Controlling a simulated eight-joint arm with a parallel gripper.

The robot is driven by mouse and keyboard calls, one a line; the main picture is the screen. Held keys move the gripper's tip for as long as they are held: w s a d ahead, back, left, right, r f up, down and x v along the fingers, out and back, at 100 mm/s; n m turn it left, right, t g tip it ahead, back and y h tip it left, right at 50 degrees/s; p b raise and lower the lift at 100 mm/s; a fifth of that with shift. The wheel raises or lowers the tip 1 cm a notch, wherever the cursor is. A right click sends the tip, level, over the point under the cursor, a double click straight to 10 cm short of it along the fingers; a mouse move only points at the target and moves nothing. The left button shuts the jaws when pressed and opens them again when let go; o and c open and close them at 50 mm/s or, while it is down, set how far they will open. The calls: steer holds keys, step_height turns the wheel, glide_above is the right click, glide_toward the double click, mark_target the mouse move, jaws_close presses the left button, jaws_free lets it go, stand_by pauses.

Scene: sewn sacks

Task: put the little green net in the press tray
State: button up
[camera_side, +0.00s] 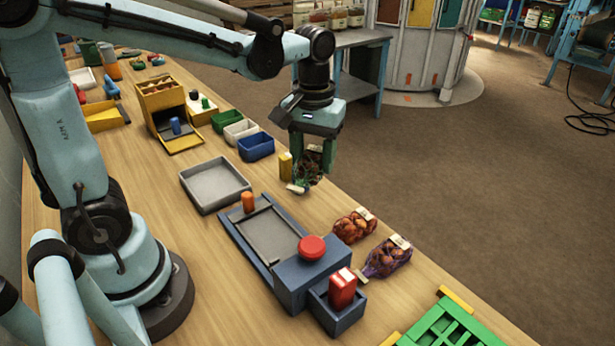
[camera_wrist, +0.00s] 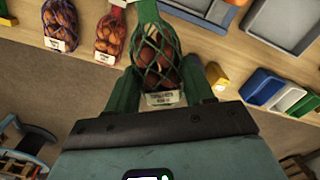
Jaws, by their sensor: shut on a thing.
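My gripper (camera_side: 312,158) is shut on the little green net (camera_side: 307,174), near the table's far edge. In the wrist view the green net (camera_wrist: 158,62) sits between my gripper's two green fingers (camera_wrist: 163,88). It holds round brown-red things and has a white label. I cannot tell whether the net touches the table. The blue press with a red button (camera_side: 312,247) stands nearer the front. Its flat grey press tray (camera_side: 268,236) is empty, to the lower left of my gripper.
A separate empty grey tray (camera_side: 214,184) lies left of my gripper. Red net (camera_side: 354,226) and purple net (camera_side: 388,257) lie right of the press. An orange peg (camera_side: 248,202) stands at the press's far end. Small bins (camera_side: 256,147) stand behind.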

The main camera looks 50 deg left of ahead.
steer(key=s+n, duration=1)
steer(key=n, duration=0.2)
steer(key=shift+s+a+f, duration=0.1)
steer(key=shift+f, duration=4.8)
steer(key=shift+f, duration=0.15)
steer(key=o, duration=1.1)
